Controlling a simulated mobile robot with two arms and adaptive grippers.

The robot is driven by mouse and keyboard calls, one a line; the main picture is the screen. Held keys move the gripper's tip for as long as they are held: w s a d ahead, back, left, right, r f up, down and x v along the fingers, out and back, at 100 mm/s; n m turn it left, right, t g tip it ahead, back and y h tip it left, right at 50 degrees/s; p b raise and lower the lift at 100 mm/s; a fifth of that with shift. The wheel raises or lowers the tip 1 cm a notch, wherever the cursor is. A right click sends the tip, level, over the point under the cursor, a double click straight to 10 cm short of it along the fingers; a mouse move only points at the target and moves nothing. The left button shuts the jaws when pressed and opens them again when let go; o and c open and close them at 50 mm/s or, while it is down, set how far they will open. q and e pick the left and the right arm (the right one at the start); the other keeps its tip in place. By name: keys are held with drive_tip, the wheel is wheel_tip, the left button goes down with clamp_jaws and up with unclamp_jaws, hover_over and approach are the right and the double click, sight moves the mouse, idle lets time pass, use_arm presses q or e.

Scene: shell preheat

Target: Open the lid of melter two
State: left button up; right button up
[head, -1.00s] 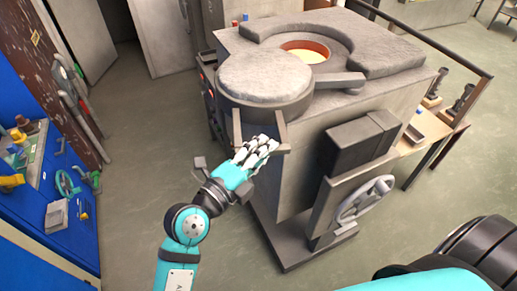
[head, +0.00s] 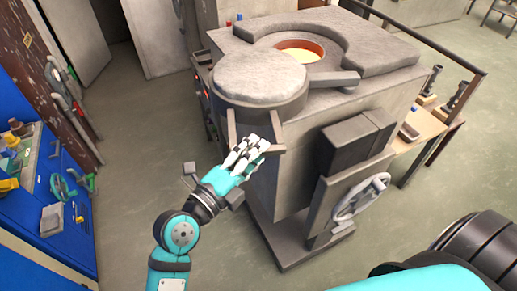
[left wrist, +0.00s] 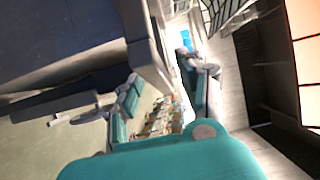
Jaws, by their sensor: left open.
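The melter (head: 305,140) is a large grey block in the head view; no number is readable on it. Its round grey lid (head: 260,75) is swung to the left of the round opening (head: 300,50), which shows an orange rim and pale yellow inside. A bracket-like handle (head: 232,128) hangs below the lid's front edge. My left gripper (head: 258,147) is open, with its white fingers at this handle; whether they touch it cannot be told. The left wrist view shows a dark grey surface beside my teal housing. My right gripper is out of view.
A handwheel (head: 360,197) sticks out from the melter's front right. A wooden shelf (head: 418,135) with small tools stands to the right. A blue workbench (head: 70,235) is at the left. The floor between bench and melter is clear.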

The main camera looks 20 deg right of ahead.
use_arm(q)
drive_tip(key=v, duration=1)
drive_tip(key=shift+a, duration=0.2)
